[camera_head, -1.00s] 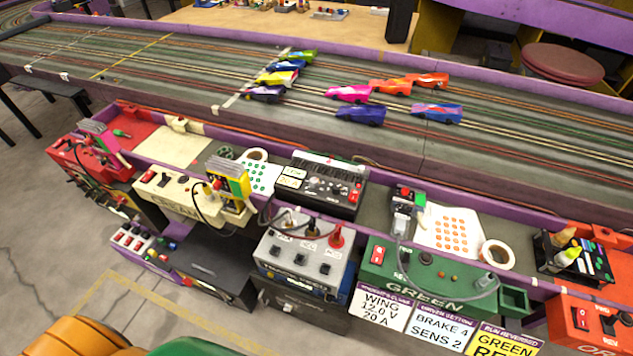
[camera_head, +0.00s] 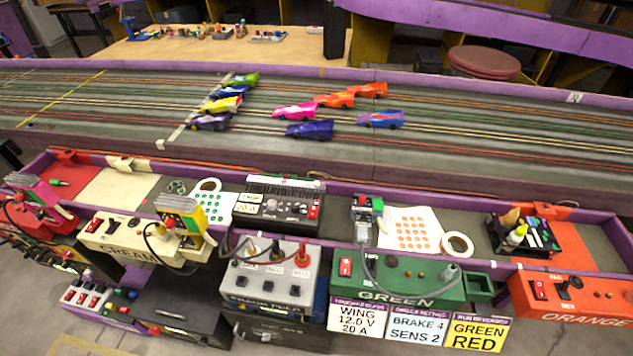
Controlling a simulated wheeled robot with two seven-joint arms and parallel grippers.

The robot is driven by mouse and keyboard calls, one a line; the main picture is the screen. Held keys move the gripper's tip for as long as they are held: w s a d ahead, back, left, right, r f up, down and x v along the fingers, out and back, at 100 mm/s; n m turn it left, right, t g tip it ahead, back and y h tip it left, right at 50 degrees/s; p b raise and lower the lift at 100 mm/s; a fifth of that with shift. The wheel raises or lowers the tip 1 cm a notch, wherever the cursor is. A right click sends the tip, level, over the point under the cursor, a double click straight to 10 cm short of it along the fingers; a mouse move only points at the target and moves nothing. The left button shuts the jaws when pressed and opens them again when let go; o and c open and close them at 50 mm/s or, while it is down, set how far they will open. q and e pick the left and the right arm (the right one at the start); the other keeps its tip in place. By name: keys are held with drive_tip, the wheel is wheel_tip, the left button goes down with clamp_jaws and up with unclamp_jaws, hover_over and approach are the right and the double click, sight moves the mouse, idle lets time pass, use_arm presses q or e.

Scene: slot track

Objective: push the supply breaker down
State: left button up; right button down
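A black power supply box (camera_head: 277,222) sits in the middle of the near shelf, just in front of the track. It has a label reading about "TRIP 20 A" (camera_head: 248,203) at its left and a small red switch (camera_head: 313,212) at its right end. This red switch looks like the breaker, but it is too small to tell whether it is up or down. Neither of my grippers is in view, and nothing touches the box.
A grey box with plugs (camera_head: 270,280) hangs in front of the supply. A green controller station (camera_head: 400,285) is to its right, a cream one (camera_head: 125,235) to its left. A hand controller (camera_head: 367,210) stands on the shelf. Several cars (camera_head: 308,130) sit on the track (camera_head: 470,150).

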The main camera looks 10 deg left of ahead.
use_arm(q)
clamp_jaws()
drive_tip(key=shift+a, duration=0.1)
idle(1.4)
